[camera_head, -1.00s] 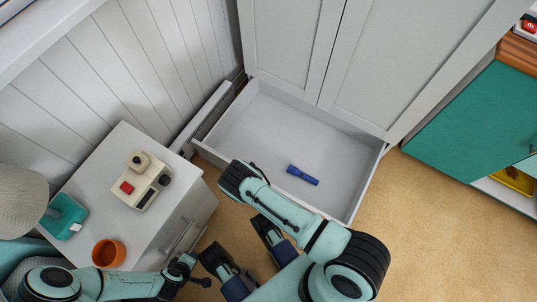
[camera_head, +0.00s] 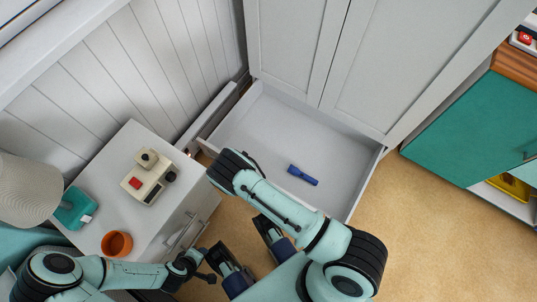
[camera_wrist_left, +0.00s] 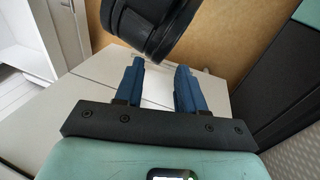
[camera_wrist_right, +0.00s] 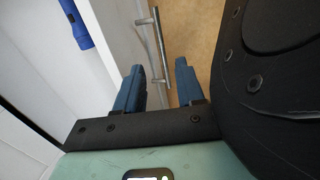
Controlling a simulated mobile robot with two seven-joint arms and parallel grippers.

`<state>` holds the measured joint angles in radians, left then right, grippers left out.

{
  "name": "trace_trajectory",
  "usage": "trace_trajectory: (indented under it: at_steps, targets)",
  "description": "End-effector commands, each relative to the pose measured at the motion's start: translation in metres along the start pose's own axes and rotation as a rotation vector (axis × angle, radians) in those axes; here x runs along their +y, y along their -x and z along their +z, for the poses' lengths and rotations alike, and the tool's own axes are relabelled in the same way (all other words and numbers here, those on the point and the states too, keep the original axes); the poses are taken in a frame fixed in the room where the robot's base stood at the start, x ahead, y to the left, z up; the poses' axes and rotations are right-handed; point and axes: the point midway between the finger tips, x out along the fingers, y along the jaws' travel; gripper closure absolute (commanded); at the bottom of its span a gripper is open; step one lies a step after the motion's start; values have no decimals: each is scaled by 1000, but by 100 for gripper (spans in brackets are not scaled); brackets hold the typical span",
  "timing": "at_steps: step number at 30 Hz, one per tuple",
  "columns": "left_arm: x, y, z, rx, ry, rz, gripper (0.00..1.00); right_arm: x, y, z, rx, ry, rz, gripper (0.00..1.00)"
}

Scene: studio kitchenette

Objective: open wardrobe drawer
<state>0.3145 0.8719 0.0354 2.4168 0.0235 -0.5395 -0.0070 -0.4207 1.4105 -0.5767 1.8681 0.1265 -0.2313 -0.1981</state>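The wardrobe drawer (camera_head: 246,122) stands pulled out under the closed wardrobe doors in the head view. Its bar handle (camera_wrist_right: 158,45) shows on the front panel in the right wrist view. My right gripper (camera_wrist_right: 158,80) is open, its fingers apart, with the handle in line with the gap. I cannot tell whether the handle's near end is between the fingertips. My left gripper (camera_wrist_left: 159,72) is open and empty above a pale surface, apart from the wardrobe drawer.
A blue torch (camera_head: 302,175) lies in the drawer. A white nightstand (camera_head: 128,157) at left holds an orange cup (camera_head: 117,244) and small items. A teal cabinet (camera_head: 468,127) stands at right. Bare floor (camera_head: 430,240) lies between drawer and cabinet.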

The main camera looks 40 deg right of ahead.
Motion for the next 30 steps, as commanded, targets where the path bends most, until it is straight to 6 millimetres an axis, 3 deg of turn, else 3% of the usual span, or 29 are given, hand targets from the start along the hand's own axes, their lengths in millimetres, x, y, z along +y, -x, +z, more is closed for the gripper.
trace_trajectory:
  at_steps: [1,6,26,30]
  targets:
    - [2,5,4,-12,-1,1,61,0,11,0,1,0,0,62]
    - [3,10,14,-41,-3,2,61,0,26,0,0,-1,0,62]
    - [4,11,16,-46,-3,2,61,0,29,0,-1,-1,0,62]
    - [7,27,23,-68,-4,2,61,4,48,-1,5,-2,3,62]
